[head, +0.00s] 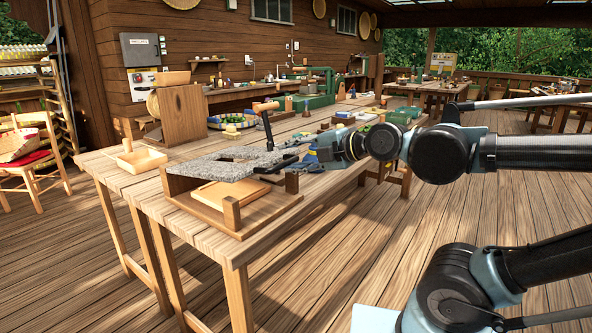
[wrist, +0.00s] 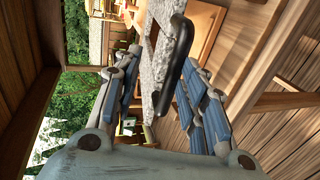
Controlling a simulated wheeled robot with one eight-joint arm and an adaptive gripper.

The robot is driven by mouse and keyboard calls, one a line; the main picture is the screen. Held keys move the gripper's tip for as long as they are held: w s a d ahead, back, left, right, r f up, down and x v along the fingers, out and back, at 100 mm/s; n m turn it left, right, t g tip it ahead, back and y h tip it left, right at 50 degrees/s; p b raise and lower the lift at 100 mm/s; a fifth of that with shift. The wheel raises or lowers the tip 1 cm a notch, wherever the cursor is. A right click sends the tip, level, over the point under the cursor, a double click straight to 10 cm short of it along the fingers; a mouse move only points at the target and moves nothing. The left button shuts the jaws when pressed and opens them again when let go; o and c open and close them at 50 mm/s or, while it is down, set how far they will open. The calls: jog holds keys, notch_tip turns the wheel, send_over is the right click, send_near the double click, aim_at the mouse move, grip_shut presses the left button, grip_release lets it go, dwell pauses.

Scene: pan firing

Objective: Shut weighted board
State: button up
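The weighted board is a grey speckled slab (head: 222,172) with a cut-out, lying over a wooden frame (head: 207,209) near the table's front. A gap shows beneath it, with a light wooden panel (head: 228,193) inside. A black handle (wrist: 178,55) is fixed at the board's end nearest my gripper. My gripper (head: 292,162) is at the board's right end. In the wrist view my gripper (wrist: 160,95) has its blue-padded fingers apart, one on each side of the board's edge and handle. I cannot tell whether either finger touches.
A small wooden tray (head: 141,160) sits left of the frame. A hammer-like tool (head: 265,122) stands upright behind the board. Short posts (head: 231,213) rise at the frame's near corners.

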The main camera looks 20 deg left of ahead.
jog(key=shift+w+r, duration=0.1)
jog(key=shift+r, duration=1.05)
